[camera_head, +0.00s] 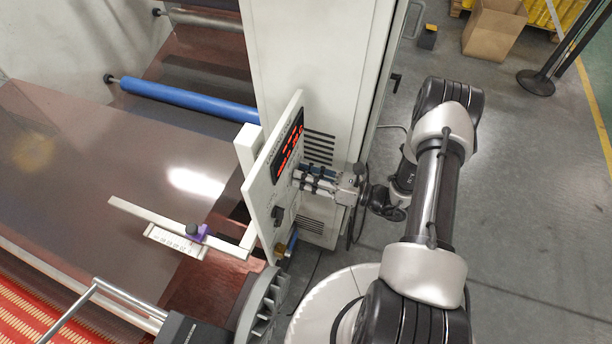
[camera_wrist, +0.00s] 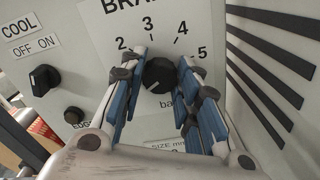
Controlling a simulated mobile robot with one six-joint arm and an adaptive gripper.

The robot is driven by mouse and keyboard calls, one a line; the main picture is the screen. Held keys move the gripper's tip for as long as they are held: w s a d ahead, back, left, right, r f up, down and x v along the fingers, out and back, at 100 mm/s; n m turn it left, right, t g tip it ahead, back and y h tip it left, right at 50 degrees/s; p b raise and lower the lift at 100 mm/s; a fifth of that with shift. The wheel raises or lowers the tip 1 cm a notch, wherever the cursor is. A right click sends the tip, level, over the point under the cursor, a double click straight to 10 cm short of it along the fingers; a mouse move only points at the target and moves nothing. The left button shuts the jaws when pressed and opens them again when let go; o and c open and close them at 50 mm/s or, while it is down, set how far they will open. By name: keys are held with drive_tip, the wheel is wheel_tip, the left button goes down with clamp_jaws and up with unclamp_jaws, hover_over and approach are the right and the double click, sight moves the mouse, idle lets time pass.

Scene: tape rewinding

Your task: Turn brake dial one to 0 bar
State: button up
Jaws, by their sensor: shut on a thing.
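The brake dial (camera_wrist: 159,74) is a black round knob on a pale panel, under a partly cut-off "BRA" label. Numbers 2, 3, 4 and 5 show around it; the lower marks and most of the "bar" label are hidden by my fingers. A pale mark shows at the knob's lower left, but I cannot tell its exact reading. My gripper (camera_wrist: 163,62) is shut on the knob, one blue-padded finger on each side. In the head view, my gripper (camera_head: 299,177) reaches the panel from the right and hides the dial.
The control panel (camera_head: 259,190) has a red lit display (camera_head: 288,148). A black COOL switch (camera_wrist: 43,79) and a small black button (camera_wrist: 74,115) lie left of the dial. A tall grey cabinet (camera_head: 310,60) stands behind. Open floor (camera_head: 540,200) lies to the right.

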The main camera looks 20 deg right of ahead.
drive_tip(key=o, duration=0.9)
drive_tip(key=shift+o, duration=0.9)
drive_tip(key=shift+s+d, duration=0.2)
drive_tip(key=shift+d, duration=0.15)
drive_tip(key=v, duration=1.1)
drive_tip(key=shift+s, duration=0.1)
